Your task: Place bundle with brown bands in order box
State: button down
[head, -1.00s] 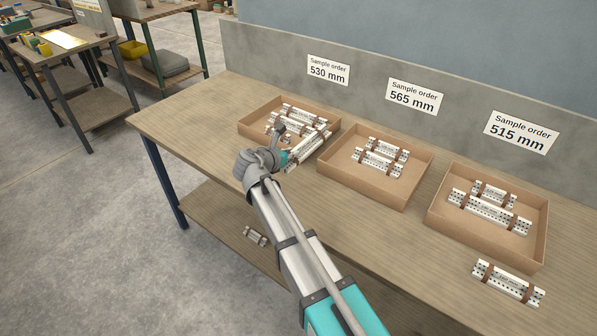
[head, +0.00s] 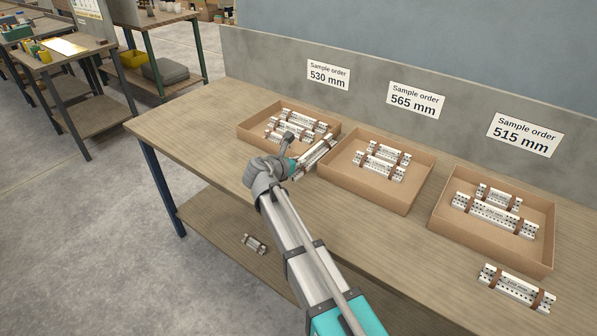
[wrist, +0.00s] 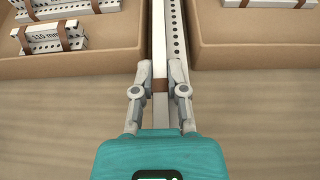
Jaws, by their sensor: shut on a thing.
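My gripper (head: 296,168) is shut on a pale perforated metal bundle (head: 316,158), which also shows in the wrist view (wrist: 176,28). There it runs lengthwise away between the fingers (wrist: 160,78), with a brown band at the grip. The bundle lies over the gap between the left box (head: 252,139), under the 530 mm sign, and the middle box (head: 352,190), under the 565 mm sign. I cannot tell whether it touches their rims. The right box (head: 470,244) stands under the 515 mm sign. Each box holds brown-banded bundles.
Another brown-banded bundle (head: 517,288) lies on the table in front of the right box. A small bundle (head: 254,244) lies on the lower shelf. The wooden table (head: 195,125) is clear at its left end. A grey wall panel stands behind the boxes.

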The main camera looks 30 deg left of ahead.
aim_at(298, 169)
jog(key=shift+f+b, duration=1.2)
jog(key=shift+f, duration=0.25)
jog(key=shift+f, duration=0.1)
jog(key=c, duration=0.7)
grip_release()
jog(key=shift+s+r, duration=0.1)
jog(key=shift+r, duration=0.1)
jog(key=p+v, duration=0.4)
jog(key=v, duration=0.6)
jog(key=shift+r, duration=0.15)
jog(key=shift+p+v, duration=0.3)
jog(key=shift+v, duration=0.6)
jog(key=shift+o, duration=0.3)
